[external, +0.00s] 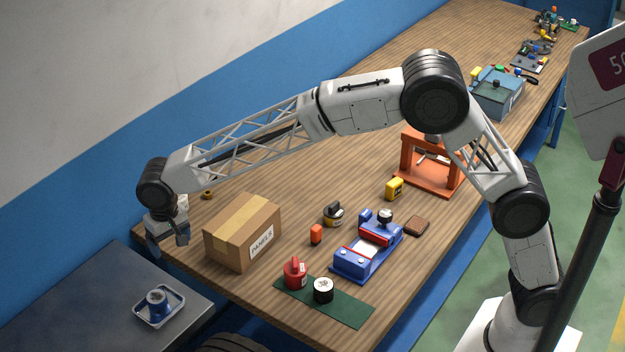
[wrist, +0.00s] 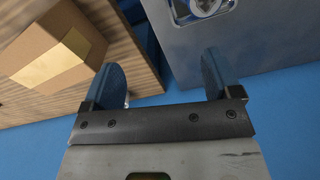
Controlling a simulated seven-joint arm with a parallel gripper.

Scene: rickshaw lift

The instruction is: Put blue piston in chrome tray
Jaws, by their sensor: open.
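The blue piston (external: 157,302) stands in the chrome tray (external: 180,316) on the grey metal surface at lower left. In the wrist view the piston (wrist: 207,4) is cut off at the top edge, with part of the tray (wrist: 228,8) around it. My gripper (external: 168,243) is open and empty. It hangs over the gap between the wooden bench and the grey surface, behind the tray and apart from the piston. Both fingers of the gripper (wrist: 160,72) show in the wrist view with nothing between them.
A cardboard box (external: 236,240) stands on the bench just right of my gripper. A red canister (external: 295,273), a blue vise-like fixture (external: 350,262) and an orange press (external: 405,160) stand farther right. The grey surface (external: 75,295) around the tray is clear.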

